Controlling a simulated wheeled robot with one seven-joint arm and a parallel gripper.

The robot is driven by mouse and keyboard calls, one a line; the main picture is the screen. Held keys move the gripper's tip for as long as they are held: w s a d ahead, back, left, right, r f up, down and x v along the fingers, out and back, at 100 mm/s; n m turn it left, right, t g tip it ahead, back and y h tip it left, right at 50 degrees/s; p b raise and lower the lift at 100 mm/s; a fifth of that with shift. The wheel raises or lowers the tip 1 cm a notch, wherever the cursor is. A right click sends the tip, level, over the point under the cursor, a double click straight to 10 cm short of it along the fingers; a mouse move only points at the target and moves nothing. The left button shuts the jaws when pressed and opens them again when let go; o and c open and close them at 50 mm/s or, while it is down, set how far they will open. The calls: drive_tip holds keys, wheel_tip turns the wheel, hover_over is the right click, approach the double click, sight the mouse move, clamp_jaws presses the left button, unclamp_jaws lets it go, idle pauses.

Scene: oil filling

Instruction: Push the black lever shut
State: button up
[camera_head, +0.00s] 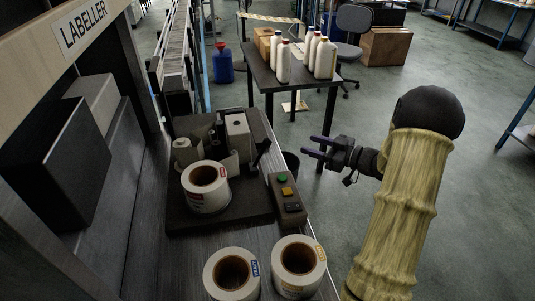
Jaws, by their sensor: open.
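The black lever (262,151) stands up at a tilt near the right edge of the dark labeller unit (180,219). It is small and dark, so its exact position is hard to tell. My gripper (312,147) is to the right of the lever, apart from it, with its two purple-tinted fingers pointing left. The fingers are spread and nothing is between them. A label roll (206,186) sits on the unit, left of the lever.
A button box (287,200) with green, yellow and dark buttons sits below the lever. Two label rolls (232,272) (299,266) stand in front. A dark table (263,77) with several white bottles stands behind. Open floor lies to the right.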

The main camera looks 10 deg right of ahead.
sight(268, 140)
drive_tip(key=s+f+y, duration=0.1)
drive_tip(key=s+d+f+n+g+y, duration=0.1)
drive_tip(key=s+y, duration=0.1)
drive_tip(key=shift+s+d+b, duration=0.1)
drive_tip(key=shift+s+b, duration=0.1)
drive_tip(key=shift+b, duration=0.2)
drive_tip(key=x, duration=1.7)
drive_tip(key=shift+w+a+f+p, duration=0.1)
drive_tip(key=shift+a+f+p, duration=0.15)
drive_tip(key=shift+p, duration=0.1)
drive_tip(key=shift+c, duration=0.5)
drive_tip(key=shift+d, duration=0.1)
clamp_jaws()
